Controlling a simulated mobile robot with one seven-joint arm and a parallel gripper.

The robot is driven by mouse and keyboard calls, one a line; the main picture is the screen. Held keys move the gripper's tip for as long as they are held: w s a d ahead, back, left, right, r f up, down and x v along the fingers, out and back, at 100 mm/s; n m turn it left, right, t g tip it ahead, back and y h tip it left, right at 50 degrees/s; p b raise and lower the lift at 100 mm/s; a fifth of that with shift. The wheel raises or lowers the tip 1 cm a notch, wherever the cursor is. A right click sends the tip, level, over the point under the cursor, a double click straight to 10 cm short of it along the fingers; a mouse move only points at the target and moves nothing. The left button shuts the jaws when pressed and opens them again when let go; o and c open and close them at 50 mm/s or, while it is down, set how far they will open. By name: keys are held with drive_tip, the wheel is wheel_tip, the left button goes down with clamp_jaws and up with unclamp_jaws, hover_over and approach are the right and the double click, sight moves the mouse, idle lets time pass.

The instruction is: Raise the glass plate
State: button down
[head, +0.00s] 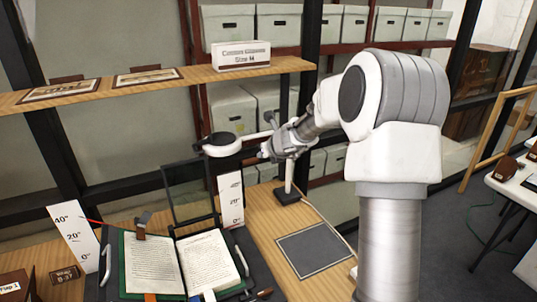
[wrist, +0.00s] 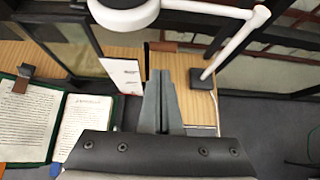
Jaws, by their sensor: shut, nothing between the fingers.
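The glass plate (head: 188,192) is a clear pane in a dark frame. It stands raised behind the open book (head: 152,262), tilted up from the cradle. In the wrist view a dark-framed pane, which looks like the same plate (wrist: 62,42), is at the upper left. My gripper (head: 265,152) is beside the lamp head, to the right of and above the plate, apart from it. In the wrist view my gripper (wrist: 160,75) has its grey fingers together with nothing between them.
A white lamp (head: 222,145) on a jointed arm stands close to my gripper. White angle scale cards (head: 230,198) flank the book cradle. A grey mat (head: 314,249) lies on the wooden desk to the right. A shelf (head: 200,78) runs above the desk.

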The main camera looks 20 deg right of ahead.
drive_tip(key=shift+v, duration=2.05)
drive_tip(key=shift+s+f, duration=0.1)
drive_tip(key=shift+f, duration=0.1)
drive_tip(key=s+a+r+n+g+y, duration=0.1)
drive_tip(key=s+a+r+n, duration=0.3)
drive_tip(key=s+a+n, duration=0.45)
drive_tip(key=s+a+r+n+g+y, duration=0.2)
drive_tip(key=s+a+r+n, duration=0.25)
drive_tip(key=s+n, duration=0.6)
drive_tip(key=s+d+n+h, duration=0.2)
drive_tip(key=s+n, duration=0.5)
drive_tip(key=s, duration=0.2)
drive_tip(key=s+d+f+n+g+h, duration=0.1)
drive_tip(key=s+d+n+h, duration=0.1)
drive_tip(key=s+n, duration=0.6)
drive_tip(key=s, duration=0.2)
drive_tip(key=shift+s+d+f+g, duration=0.25)
drive_tip(key=shift+d+g, duration=0.05)
drive_tip(key=shift+d, duration=0.1)
